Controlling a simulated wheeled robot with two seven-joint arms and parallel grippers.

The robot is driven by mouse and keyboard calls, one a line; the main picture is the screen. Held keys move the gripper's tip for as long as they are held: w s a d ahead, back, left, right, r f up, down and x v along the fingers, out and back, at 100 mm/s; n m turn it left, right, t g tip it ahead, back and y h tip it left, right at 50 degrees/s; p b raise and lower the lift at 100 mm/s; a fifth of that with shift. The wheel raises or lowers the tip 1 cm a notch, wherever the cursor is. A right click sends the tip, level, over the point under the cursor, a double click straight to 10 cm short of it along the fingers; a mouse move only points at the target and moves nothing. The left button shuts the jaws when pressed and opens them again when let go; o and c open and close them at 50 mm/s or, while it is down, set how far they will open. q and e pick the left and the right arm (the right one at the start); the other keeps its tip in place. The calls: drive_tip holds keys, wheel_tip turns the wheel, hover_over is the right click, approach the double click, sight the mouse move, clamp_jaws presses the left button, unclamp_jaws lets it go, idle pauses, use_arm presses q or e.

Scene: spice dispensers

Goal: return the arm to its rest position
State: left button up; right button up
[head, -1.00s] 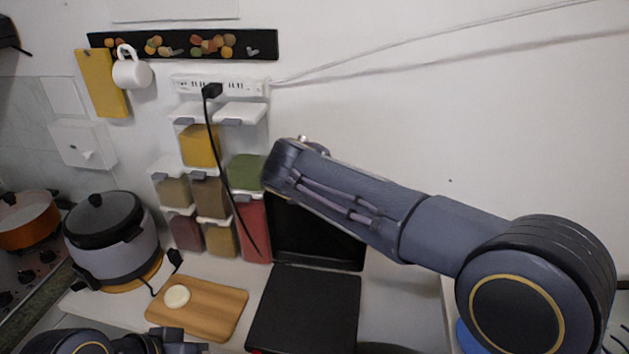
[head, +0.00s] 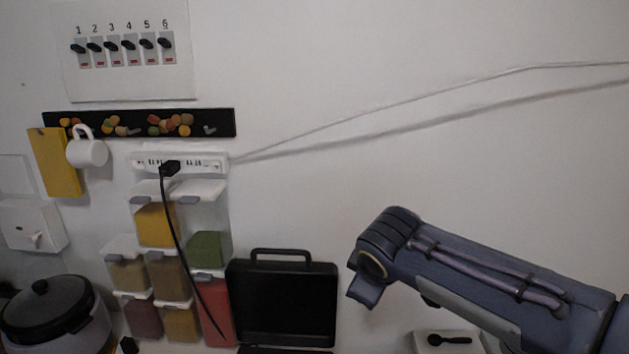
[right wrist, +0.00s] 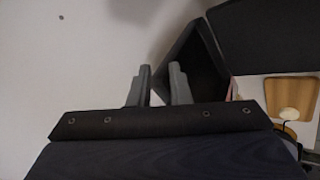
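My right arm (head: 470,270) comes in from the right in the head view, in front of the white wall and to the right of the open black case. Its gripper cannot be made out there. In the right wrist view the right gripper (right wrist: 159,70) shows two grey fingers standing apart with a narrow gap, nothing seen between them. My left arm and left gripper are not in the current views.
Spice dispensers (head: 155,225) hang on the wall below a power strip (head: 180,162). A black case (head: 282,300) stands open beside them. A pot (head: 55,315) is at lower left. A cutting board (right wrist: 290,90) shows in the wrist view. Wall space at upper right is free.

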drive_tip(key=s+d+f+m+g+y, duration=0.1)
drive_tip(key=s+d+f+m, duration=0.2)
drive_tip(key=s+d, duration=0.35)
drive_tip(key=s+d+f+m+g+y, duration=0.1)
drive_tip(key=s+d+f+m, duration=0.1)
drive_tip(key=s+d+m, duration=0.35)
drive_tip(key=s+f+m+y, duration=0.1)
drive_tip(key=s+f+m, duration=0.1)
drive_tip(key=s, duration=0.5)
drive_tip(key=s+f+m, duration=0.3)
drive_tip(key=s+f, duration=0.1)
drive_tip(key=s, duration=0.3)
drive_tip(key=shift+s+f+y, duration=0.3)
drive_tip(key=shift+s+y, duration=0.1)
